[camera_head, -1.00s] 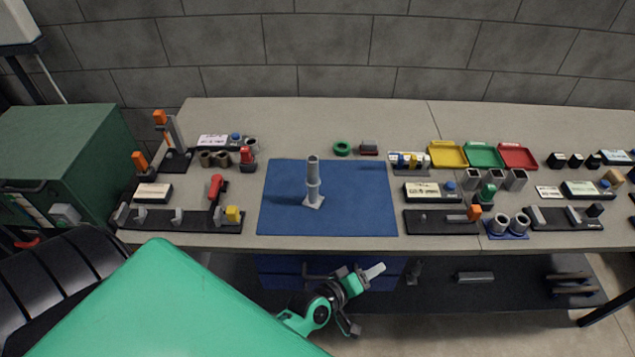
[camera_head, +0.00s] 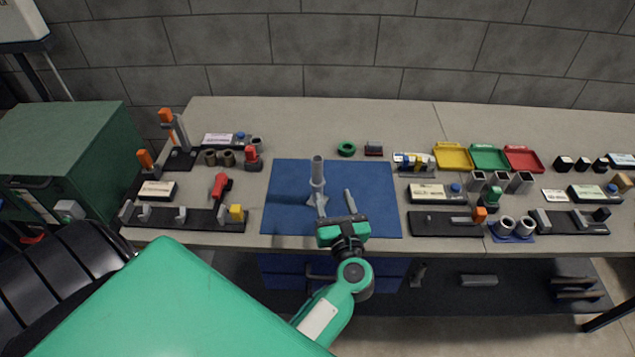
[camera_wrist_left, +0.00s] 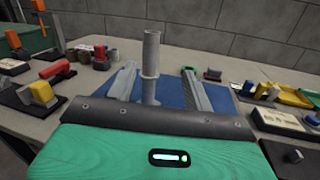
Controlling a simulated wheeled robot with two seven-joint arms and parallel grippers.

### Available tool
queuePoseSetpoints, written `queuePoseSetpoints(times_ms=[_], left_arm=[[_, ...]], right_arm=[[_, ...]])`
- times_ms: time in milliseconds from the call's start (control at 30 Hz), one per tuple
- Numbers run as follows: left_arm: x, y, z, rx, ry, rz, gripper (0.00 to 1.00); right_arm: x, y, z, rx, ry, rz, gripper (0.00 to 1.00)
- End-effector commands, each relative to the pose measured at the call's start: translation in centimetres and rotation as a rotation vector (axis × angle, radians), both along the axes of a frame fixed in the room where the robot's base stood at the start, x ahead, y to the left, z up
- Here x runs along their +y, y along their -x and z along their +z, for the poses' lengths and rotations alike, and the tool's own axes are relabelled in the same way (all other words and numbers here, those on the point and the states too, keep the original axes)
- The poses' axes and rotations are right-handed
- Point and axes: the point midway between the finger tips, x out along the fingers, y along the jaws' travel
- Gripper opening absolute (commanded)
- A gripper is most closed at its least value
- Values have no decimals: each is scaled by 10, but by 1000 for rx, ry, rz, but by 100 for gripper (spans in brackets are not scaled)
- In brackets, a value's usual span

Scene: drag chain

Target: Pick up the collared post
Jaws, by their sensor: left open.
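The collared post (camera_head: 317,172) is a grey upright cylinder with a ring partway up and a flat square base, standing on the blue mat (camera_head: 372,215). My left gripper (camera_head: 335,198) is open just in front of the post and over the mat, its two fingers pointing toward the back. In the left wrist view the post (camera_wrist_left: 151,65) stands upright between the two spread fingers, nearer the left finger. I cannot tell whether a finger touches the post. My right gripper is not in view.
A green ring (camera_head: 347,149) and a small dark block (camera_head: 373,149) lie behind the mat. Black fixtures and a red-handled tool (camera_head: 221,185) are to the left. Yellow (camera_head: 453,156), green and red trays and several sockets stand to the right. The mat is otherwise clear.

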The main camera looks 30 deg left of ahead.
Motion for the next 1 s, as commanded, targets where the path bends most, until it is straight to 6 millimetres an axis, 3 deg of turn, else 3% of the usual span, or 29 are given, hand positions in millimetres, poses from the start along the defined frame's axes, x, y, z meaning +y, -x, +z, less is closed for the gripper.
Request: queuePoseSetpoints(times_ms=[167,500,767,1000], left_arm=[[9,0,-2,-28,89,52,52],[56,-42,-1,-28,87,53,52],[71,-56,-1,-27,87,51,52],[98,-76,4,-27,84,52,52]], right_arm=[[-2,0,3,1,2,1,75],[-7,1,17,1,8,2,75],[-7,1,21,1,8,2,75],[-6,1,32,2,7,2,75]])
